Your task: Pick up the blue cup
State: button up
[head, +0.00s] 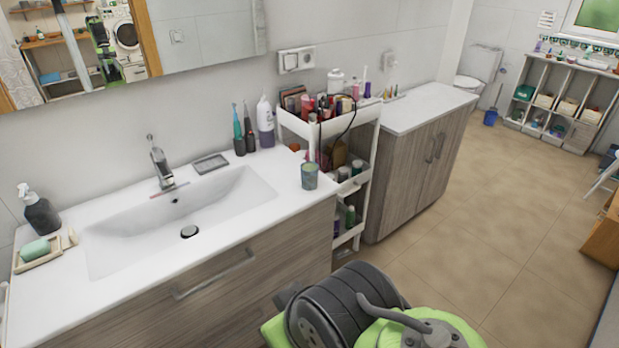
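A small blue-grey cup (309,177) with a greenish inside stands upright on the right end of the white sink counter (262,212), close to the counter's right edge. It is the only cup that I can make out on the counter. Nothing is touching it that I can see. My gripper is not in view, so its place relative to the cup and its opening cannot be seen.
A white cosmetics cart (361,189) crowded with bottles stands right of the counter. A lotion bottle (265,126), electric toothbrushes (239,139) and a grey dish (210,163) are behind the cup. The basin (135,232) lies left. A tap (160,168) rises behind it.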

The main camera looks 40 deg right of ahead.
aim_at(308, 169)
jog(key=i+l+z, duration=0.1)
jog(key=i, duration=0.95)
jog(key=l+z, duration=0.05)
jog(key=l, duration=0.05)
